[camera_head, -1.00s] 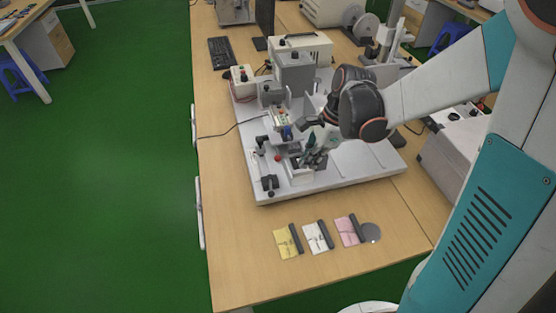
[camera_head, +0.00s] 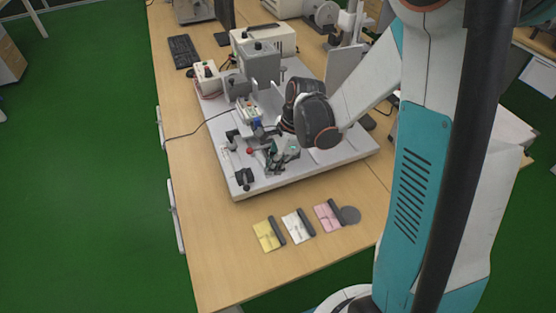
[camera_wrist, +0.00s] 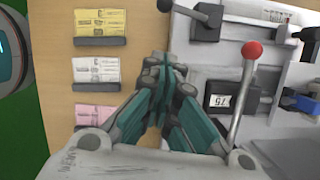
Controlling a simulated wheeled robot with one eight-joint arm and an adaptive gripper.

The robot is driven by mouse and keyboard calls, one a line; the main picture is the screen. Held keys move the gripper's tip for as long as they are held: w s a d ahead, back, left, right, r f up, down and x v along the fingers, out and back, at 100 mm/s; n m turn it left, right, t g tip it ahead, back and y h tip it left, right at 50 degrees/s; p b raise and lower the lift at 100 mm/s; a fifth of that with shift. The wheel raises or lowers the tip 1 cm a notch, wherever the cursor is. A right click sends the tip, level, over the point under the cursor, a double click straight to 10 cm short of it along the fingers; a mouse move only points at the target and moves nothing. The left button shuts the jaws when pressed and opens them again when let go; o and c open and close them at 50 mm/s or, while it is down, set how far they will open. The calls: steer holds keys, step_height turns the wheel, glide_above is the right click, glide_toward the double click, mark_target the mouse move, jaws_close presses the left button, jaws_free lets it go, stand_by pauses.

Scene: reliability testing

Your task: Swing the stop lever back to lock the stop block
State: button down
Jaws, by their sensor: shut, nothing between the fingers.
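The stop lever is a thin metal rod with a red ball knob (camera_wrist: 251,50). In the wrist view its rod slants down to a pivot near the bottom right. The red knob also shows small in the head view (camera_head: 250,151), on the fixture's front left part. My gripper (camera_wrist: 165,62) is shut and empty. In the wrist view it lies left of the lever, apart from the knob, with its tips over the wood near the fixture's edge. I cannot make out the stop block for certain; a black box with a numbered label (camera_wrist: 221,100) sits just left of the rod.
The white fixture plate (camera_head: 325,163) stands on the wooden table (camera_head: 205,235). A black T-shaped handle (camera_wrist: 208,18) stands near the plate's edge. Yellow (camera_head: 266,235), white (camera_head: 296,227) and pink cards (camera_head: 326,217) lie in front. The table's front is otherwise mostly clear.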

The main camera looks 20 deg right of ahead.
mark_target(245, 179)
steer(key=a+f, duration=0.1)
steer(key=a+f+b, duration=0.1)
steer(key=a, duration=0.1)
steer(key=a+f, duration=0.1)
steer(key=shift+w+a+f+b, duration=0.2)
steer(key=shift+a+f+b, duration=0.05)
steer(key=shift+a+b, duration=0.15)
